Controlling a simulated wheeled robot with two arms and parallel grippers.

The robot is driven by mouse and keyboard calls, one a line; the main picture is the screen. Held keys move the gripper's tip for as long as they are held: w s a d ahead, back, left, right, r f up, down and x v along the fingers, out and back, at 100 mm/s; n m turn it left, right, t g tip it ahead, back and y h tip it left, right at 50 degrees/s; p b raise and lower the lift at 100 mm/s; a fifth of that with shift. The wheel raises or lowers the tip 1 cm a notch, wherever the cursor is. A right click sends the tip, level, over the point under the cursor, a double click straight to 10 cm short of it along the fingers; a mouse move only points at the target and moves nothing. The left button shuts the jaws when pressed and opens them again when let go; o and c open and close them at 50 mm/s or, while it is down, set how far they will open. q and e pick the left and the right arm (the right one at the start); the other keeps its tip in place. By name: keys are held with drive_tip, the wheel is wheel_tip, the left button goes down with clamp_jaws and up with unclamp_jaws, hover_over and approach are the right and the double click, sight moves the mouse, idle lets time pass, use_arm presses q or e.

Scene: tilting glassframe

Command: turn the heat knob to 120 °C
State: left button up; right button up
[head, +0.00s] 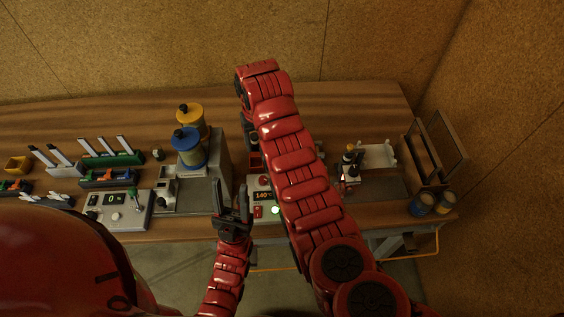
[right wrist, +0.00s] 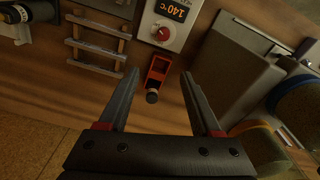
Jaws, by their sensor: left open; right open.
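The heat unit is a pale box (head: 251,184) on the bench, with an orange-lit display (head: 262,196) reading 140 °C. The display also shows upside down in the right wrist view (right wrist: 171,11). The red heat knob (right wrist: 162,32) sits beside the display on the white panel, and it shows small in the head view (head: 264,181). My left gripper (head: 233,190) is open and empty, just left of the unit. My right gripper (right wrist: 161,74) is open, with nothing held between its fingers. The knob lies beyond its fingertips, apart from them. In the head view my right arm largely hides that gripper.
A small orange holder (right wrist: 160,67) with a dark round-ended tool is seen between my right fingers. Blue (head: 188,150) and yellow (head: 190,115) spools stand left. A control box (head: 118,208) with a green-topped lever sits further left.

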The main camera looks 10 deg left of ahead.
drive_tip(key=s+r, duration=0.1)
drive_tip(key=b, duration=0.7)
hover_over(263, 179)
drive_tip(key=shift+g, duration=0.3)
wheel_tip(263, 179, down, 8)
drive_tip(key=shift+f, duration=0.25)
wheel_tip(263, 179, down, 3)
drive_tip(key=shift+r+p, duration=0.15)
drive_tip(key=shift+p, duration=1.1)
wheel_tip(263, 179, down, 4)
drive_tip(key=shift+r, duration=0.2)
drive_tip(key=shift+f+p, duration=0.3)
drive_tip(key=shift+f, duration=0.75)
drive_tip(key=shift+f, duration=0.1)
clamp_jaws()
